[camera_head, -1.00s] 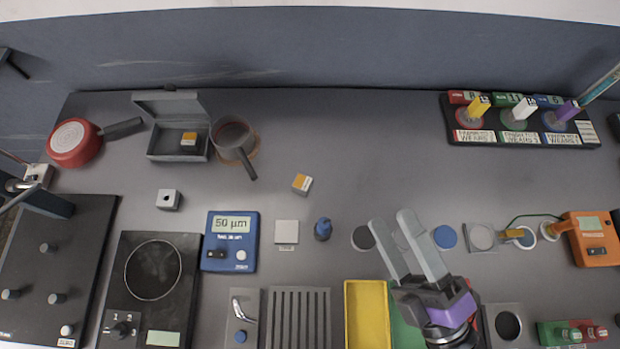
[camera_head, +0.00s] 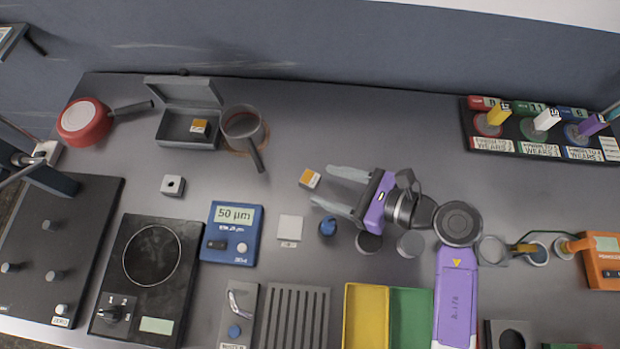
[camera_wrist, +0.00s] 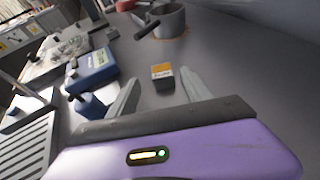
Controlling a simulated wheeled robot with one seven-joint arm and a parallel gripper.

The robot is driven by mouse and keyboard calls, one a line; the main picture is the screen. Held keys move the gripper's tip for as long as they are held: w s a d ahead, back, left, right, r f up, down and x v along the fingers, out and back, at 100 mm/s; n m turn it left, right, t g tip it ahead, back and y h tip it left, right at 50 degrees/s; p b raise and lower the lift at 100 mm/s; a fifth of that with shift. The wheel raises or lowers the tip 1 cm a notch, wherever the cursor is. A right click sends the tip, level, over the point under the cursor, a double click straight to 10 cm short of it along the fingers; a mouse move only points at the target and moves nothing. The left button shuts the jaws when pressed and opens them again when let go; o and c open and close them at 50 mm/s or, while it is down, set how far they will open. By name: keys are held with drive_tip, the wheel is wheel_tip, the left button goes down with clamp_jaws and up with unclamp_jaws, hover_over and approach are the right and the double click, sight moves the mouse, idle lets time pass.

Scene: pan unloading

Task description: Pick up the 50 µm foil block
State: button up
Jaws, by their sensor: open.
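A small block with an orange and white top and grey sides (camera_head: 310,178) stands on the bench; it also shows in the wrist view (camera_wrist: 162,77). Its label is too small to read. A similar orange and white block (camera_head: 199,126) lies in the open grey box. My gripper (camera_head: 323,185) is open and empty and points left at the bench block. In the wrist view, the block appears between the two fingertips of my gripper (camera_wrist: 160,78), or just beyond them. I cannot tell the fingers' height above the bench.
A blue knob-like piece (camera_head: 327,227) stands close to the lower finger. The blue gauge (camera_head: 232,232) reads 50 µm. The grey box (camera_head: 187,140) with raised lid and a grey pot (camera_head: 243,128) stand at the back left. Bench between block and pot is clear.

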sight(314, 180)
drive_tip(key=b+x, duration=0.2)
drive_tip(key=x, duration=0.3)
drive_tip(key=shift+w+a+f+b, duration=0.15)
drive_tip(key=shift+w+b, duration=0.1)
drive_tip(key=shift+b, duration=0.15)
clamp_jaws()
